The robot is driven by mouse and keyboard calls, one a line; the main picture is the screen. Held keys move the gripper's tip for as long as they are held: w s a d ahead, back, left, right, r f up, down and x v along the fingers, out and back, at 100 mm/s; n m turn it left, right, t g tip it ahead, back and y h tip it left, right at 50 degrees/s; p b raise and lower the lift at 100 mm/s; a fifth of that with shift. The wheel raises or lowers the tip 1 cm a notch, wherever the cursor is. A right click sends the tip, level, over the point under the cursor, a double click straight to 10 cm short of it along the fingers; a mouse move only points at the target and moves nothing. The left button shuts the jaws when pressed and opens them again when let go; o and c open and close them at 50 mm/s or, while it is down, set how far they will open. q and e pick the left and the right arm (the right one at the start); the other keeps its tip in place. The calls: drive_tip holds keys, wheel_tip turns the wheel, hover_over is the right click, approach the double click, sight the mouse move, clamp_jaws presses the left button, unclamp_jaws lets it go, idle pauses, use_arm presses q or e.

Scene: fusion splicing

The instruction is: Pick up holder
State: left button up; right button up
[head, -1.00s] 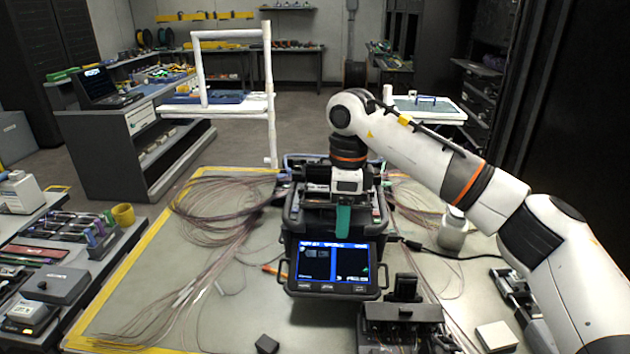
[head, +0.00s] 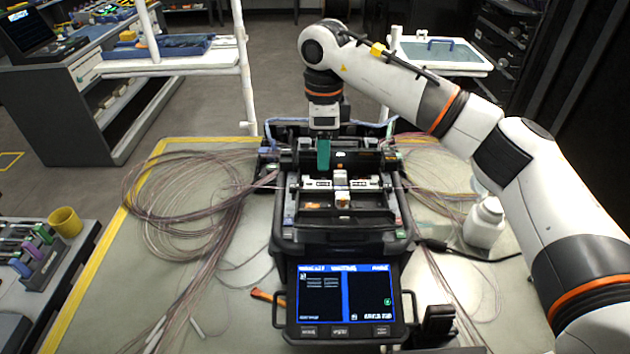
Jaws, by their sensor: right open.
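The black fusion splicer (head: 285,240) stands open on the work table. Inside it, two pale metal blocks, which look like the holders, sit left (head: 316,184) and right (head: 369,184) of centre, with thin fibres running in from both sides. I cannot tell which one the task means. My right gripper (head: 323,165) points down with green fingers over the rear of the splicer, behind the left block. It is open with nothing visible in it, and appears apart from the blocks. The fingers overlap in this view, so the gap is hidden. My left gripper is not in view.
Coiled fibres (head: 185,195) lie left of the splicer, with more on the right. A white bottle (head: 484,222) stands to the right, near my right arm. The splicer's lit screen (head: 345,295) faces front. A yellow cup (head: 65,222) is on the left bench.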

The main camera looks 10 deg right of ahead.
sight(320, 184)
drive_tip(key=f, duration=0.2)
drive_tip(key=shift+s+f, duration=0.2)
drive_tip(key=shift+f, duration=0.1)
drive_tip(key=shift+w+f+p, duration=0.15)
drive_tip(key=shift+f+p, duration=0.2)
drive_tip(key=shift+f, duration=0.25)
drive_tip(key=f, duration=0.2)
drive_tip(key=f+p, duration=0.1)
drive_tip(key=f, duration=0.1)
drive_tip(key=shift+w+a+f+p, duration=0.15)
drive_tip(key=shift+a+f+p, duration=0.05)
drive_tip(key=shift+p, duration=0.1)
drive_tip(key=shift+f, duration=0.3)
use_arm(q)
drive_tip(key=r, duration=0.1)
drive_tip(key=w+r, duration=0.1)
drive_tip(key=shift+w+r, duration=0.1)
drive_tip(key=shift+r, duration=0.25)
use_arm(e)
drive_tip(key=shift+c, duration=0.6)
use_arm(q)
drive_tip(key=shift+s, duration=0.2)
use_arm(e)
drive_tip(key=c, duration=1)
